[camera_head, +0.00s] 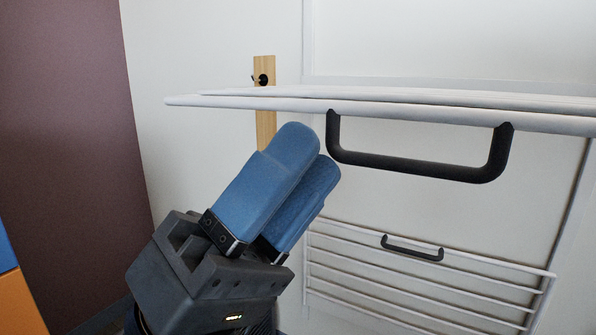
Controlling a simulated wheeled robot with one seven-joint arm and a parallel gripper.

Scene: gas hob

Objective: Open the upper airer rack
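The upper airer rack (300,104) is a set of white bars seen nearly edge-on, lying about level across the upper right and standing out from the wall. A black U-shaped handle (410,168) hangs below its front bar. My gripper (314,155) has two blue padded fingers pointing up and right. Its fingertips are just below the front bar in the picture and left of the handle, apart from the handle in the picture. The fingers overlap from this angle, so their opening is unclear. I see nothing held between them.
A lower white rack (345,262) with a small black handle (412,249) lies against the wall below. A wooden strip (264,75) with a black hook is fixed to the wall. A dark purple panel (70,150) stands at left, with an orange surface (18,305) at lower left.

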